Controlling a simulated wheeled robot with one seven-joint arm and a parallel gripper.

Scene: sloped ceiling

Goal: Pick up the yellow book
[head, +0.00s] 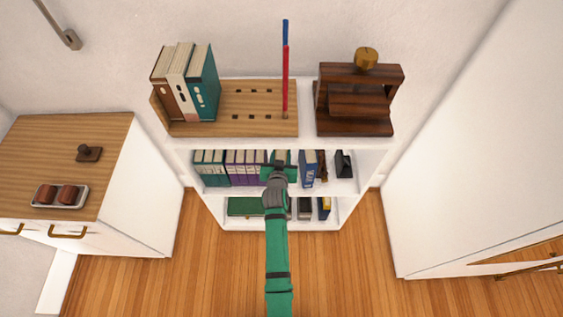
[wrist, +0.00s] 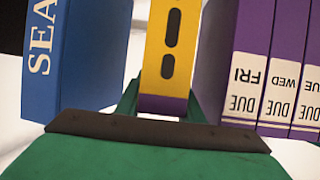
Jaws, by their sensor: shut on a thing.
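The yellow book (wrist: 170,75) stands between my fingers in the wrist view, its spine facing the camera, with two dark oval marks and a purple band at one end. My gripper (wrist: 163,105) is shut on it, one green finger on each side. In the head view my gripper (head: 279,168) reaches into the middle shelf and hides most of the book. Whether the book still touches the shelf cannot be told.
Purple books (head: 245,166) stand left of my gripper in the head view, and a blue book (head: 308,168) stands close on its right. The white bookcase (head: 352,186) has a shelf above and one below. Wooden floor (head: 190,275) lies open in front.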

